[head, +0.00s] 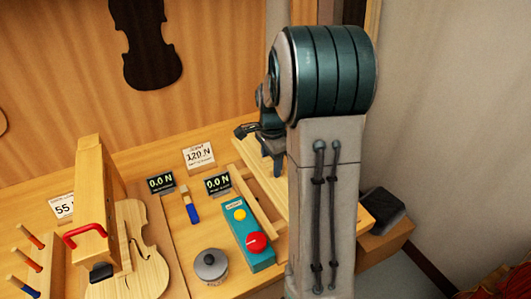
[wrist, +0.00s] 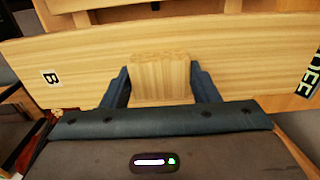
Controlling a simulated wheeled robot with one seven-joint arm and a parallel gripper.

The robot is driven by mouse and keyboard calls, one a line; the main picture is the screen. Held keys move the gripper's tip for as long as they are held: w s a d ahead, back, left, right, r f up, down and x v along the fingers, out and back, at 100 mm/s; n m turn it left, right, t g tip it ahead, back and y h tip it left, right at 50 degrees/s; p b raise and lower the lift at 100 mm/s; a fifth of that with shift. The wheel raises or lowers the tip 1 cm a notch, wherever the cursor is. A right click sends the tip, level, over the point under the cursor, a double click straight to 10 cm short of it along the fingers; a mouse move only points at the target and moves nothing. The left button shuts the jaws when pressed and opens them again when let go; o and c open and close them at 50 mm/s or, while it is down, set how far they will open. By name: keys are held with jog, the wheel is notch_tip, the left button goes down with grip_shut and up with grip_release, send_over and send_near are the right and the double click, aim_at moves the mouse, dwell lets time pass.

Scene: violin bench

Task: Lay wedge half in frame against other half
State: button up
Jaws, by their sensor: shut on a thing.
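In the wrist view my gripper (wrist: 160,98) is shut on a pale wooden block-like part of the wedge half (wrist: 228,55). In the head view my gripper (head: 272,165) is low at the right of the bench, by a pale wooden frame (head: 245,158). My arm hides most of that area. The other half cannot be made out for certain, and I cannot tell whether the boards touch.
A teal control box (head: 246,238) with yellow and red buttons stands left of my arm. Two displays read 0.0 N. A round metal pot (head: 210,265), a brush (head: 190,207), a violin body (head: 143,250) and a red-handled clamp (head: 88,235) are further left. A dark block (head: 383,208) lies right.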

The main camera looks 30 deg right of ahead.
jog(key=shift+s+f+b, duration=0.15)
jog(key=shift+f+b, duration=0.35)
jog(key=shift+f, duration=0.2)
jog(key=shift+f+b, duration=2.2)
jog(key=shift+f, duration=0.85)
jog(key=shift+f, duration=0.15)
jog(key=shift+d, duration=0.6)
jog(key=o, duration=1.3)
jog(key=shift+c, duration=0.2)
notch_tip(320, 180, up, 14)
jog(key=shift+f, duration=0.1)
jog(key=s+a+f+n+t, duration=0.3)
jog(key=s+a+n, duration=1.2)
jog(key=s+n, duration=0.2)
jog(key=shift+s+n, duration=0.3)
jog(key=shift+s, duration=0.65)
